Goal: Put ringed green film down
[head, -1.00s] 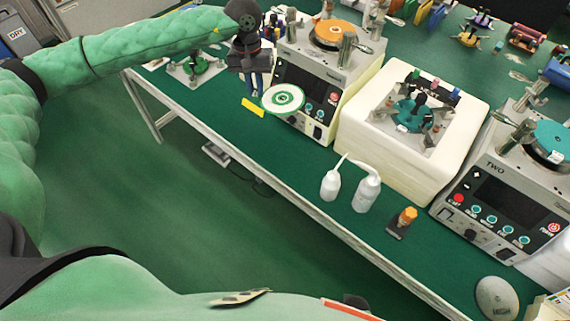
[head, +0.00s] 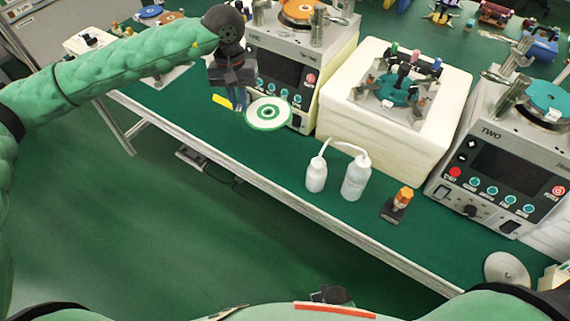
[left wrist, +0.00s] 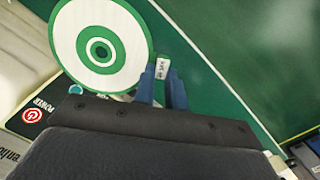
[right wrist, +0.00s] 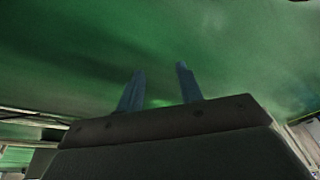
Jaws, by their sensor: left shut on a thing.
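The ringed green film (head: 255,120) is a thin white disc with green rings. My left gripper (head: 239,103) is shut on the edge of it, at a small white tab, and holds it in front of the left machine. In the left wrist view the film (left wrist: 72,30) hangs to the left of the blue fingertips (left wrist: 162,80), with the green bench top behind it. Whether the film touches the bench is hard to tell. In the right wrist view my right gripper (right wrist: 160,82) is open and empty, with only blurred green beyond it.
A lapping machine with an orange plate (head: 302,12) stands behind the film. A white block (head: 347,121) bears a metal fixture. Green bench surface is clear left of the bottles.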

